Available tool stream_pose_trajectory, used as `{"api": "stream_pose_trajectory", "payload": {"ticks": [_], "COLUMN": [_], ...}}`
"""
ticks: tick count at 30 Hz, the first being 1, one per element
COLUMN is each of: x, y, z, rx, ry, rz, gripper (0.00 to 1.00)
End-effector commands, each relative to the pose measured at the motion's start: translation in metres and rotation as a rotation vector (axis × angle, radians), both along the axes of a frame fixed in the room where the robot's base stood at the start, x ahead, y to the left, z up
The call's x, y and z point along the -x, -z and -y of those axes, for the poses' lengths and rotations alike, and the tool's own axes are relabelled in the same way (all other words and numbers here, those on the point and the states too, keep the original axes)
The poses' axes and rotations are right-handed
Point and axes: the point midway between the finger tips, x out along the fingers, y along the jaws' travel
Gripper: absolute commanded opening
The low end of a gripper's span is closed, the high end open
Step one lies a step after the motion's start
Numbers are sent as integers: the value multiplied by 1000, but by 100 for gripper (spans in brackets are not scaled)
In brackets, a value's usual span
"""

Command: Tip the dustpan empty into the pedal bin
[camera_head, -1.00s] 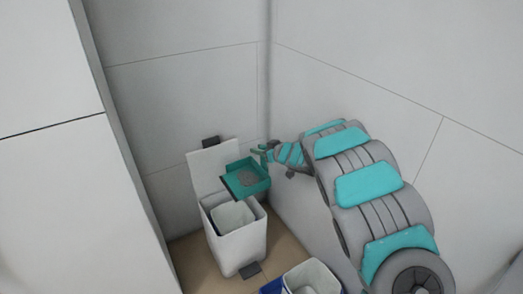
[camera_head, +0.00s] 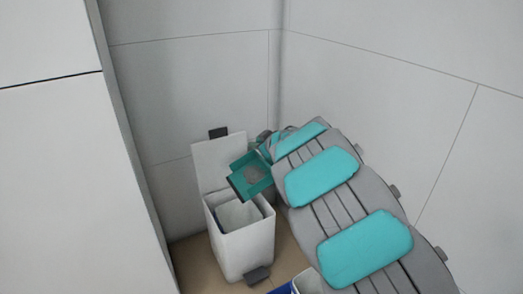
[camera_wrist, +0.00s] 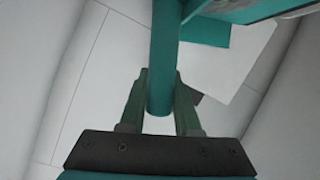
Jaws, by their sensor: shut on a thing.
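The teal dustpan (camera_head: 262,186) is in the head view, above the back part of the pedal bin, with a grey patch of debris (camera_head: 252,174) on its pan. Its front edge points down and left; how steeply it tilts is hard to tell. The white pedal bin (camera_head: 248,252) has its lid (camera_head: 212,163) raised and an inner bucket (camera_head: 231,217) showing. My gripper (camera_wrist: 160,82) is shut on the dustpan's round teal handle (camera_wrist: 164,45) in the wrist view. In the head view my arm mostly hides it.
A blue-edged container with a pale inside (camera_head: 307,282) stands at the bottom, partly hidden by my arm. A white panel (camera_head: 70,190) rises close on the left. Pale walls (camera_head: 200,80) meet in a corner behind the bin. A strip of tan floor (camera_head: 195,265) is free.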

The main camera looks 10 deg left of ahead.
Motion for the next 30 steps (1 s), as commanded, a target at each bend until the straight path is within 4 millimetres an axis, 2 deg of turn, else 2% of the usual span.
{"api": "stream_pose_trajectory", "payload": {"ticks": [1,8,30], "x": [2,12,59], "y": [4,0,-1], "z": [-3,-16,-78], "rx": [17,105,466], "ry": [-1,-2,-4], "rz": [16,83,352], "gripper": [0,0,0]}}
